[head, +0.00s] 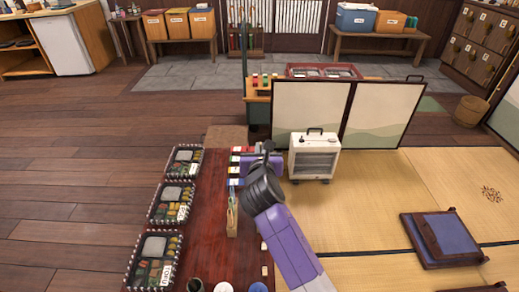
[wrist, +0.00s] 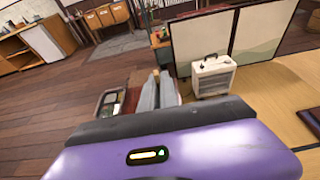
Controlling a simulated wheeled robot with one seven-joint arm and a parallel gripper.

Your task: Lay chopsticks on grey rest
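A wooden holder (head: 232,228) stands on the dark red table, with thin upright sticks (head: 231,201) in it that look like chopsticks. Two small pale blocks (head: 264,270) lie near the table's right edge; I cannot tell whether either is the grey rest. My gripper (head: 268,148) is over the far part of the table, beyond the holder and apart from it.
Several bento boxes (head: 172,201) line the table's left side. Coloured items (head: 236,170) stand at its far end, partly behind my arm. Cups (head: 223,287) are at the near edge. A white heater (head: 314,157) and a folding screen (head: 309,112) stand beyond, right. Tatami lies right.

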